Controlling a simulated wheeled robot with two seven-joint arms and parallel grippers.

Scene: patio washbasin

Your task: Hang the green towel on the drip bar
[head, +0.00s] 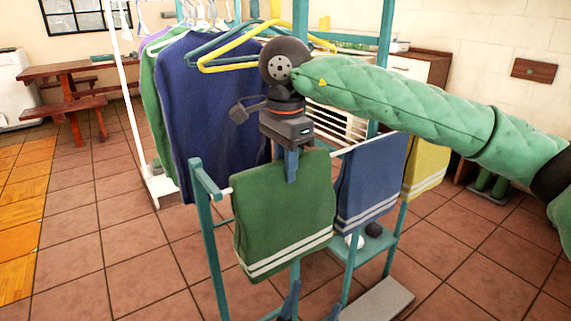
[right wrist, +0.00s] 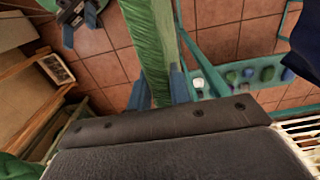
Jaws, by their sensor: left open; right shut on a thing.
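The green towel (head: 285,215), with two white stripes near its lower edge, hangs at the white drip bar (head: 350,145) of the teal rack. The bar's left end shows beside the towel; the stretch behind it is hidden. My right gripper (head: 291,170) is shut on the towel's top edge from above. In the right wrist view the towel (right wrist: 150,45) runs between its blue fingers. I cannot tell how the towel's back side lies over the bar. My left gripper (head: 312,303) is open and empty, low below the towel, mostly cut off by the picture's bottom edge.
A blue towel (head: 370,185) and a yellow towel (head: 425,165) hang further right on the rack. Clothes (head: 215,110) on hangers stand close behind, with a yellow hanger (head: 235,50) near my right wrist. A lower teal shelf (head: 365,248) holds small items. Tiled floor at left is clear.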

